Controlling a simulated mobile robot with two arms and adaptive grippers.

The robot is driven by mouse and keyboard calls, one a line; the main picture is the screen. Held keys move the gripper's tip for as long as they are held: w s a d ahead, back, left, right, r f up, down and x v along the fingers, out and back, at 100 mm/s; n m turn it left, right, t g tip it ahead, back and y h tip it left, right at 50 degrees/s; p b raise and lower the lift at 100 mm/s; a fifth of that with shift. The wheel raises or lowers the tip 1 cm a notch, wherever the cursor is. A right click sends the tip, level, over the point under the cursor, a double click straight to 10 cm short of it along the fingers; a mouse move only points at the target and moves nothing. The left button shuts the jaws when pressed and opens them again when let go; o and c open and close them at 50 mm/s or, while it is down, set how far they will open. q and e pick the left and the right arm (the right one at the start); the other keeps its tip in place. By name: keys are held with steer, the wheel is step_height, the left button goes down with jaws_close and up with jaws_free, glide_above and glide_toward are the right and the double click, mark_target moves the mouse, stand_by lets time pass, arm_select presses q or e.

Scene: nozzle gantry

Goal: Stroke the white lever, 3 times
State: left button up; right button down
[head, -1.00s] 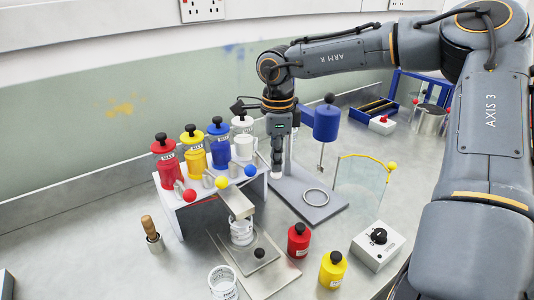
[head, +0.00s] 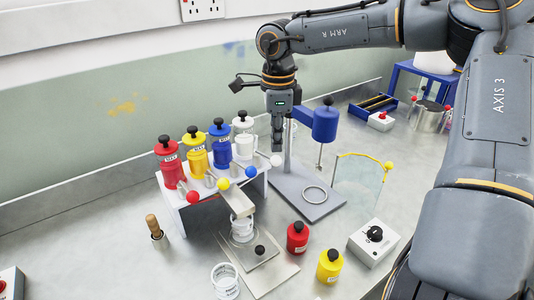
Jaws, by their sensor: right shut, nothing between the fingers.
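The white lever (head: 275,160) ends in a white ball at the right end of the dispenser rack (head: 180,215). Its dispenser is the white bottle (head: 243,143) with a black knob. My right gripper (head: 277,149) is shut and empty, pointing down just above the white ball. I cannot tell whether the fingertips touch it. The red lever (head: 193,197), yellow lever (head: 223,184) and blue lever (head: 250,171) stand in a row to its left. My left gripper is not in view.
A stand with a blue cylinder (head: 325,123) is right of the rack. A cup (head: 242,228) sits on a plate under the nozzle. Red (head: 297,237) and yellow (head: 330,266) jars and a dial box (head: 374,242) stand in front. A clear curved screen (head: 360,180) is at right.

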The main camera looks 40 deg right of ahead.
mark_target(276, 157)
steer(key=shift+f, duration=0.1)
steer(key=shift+f+b, duration=2.7)
steer(key=shift+f, duration=0.4)
steer(key=shift+r, duration=0.1)
steer(key=shift+r+p, duration=2.15)
steer(key=shift+r, duration=0.95)
steer(key=shift+r, duration=0.15)
steer(key=shift+r+p, duration=1.75)
steer(key=shift+r, duration=0.65)
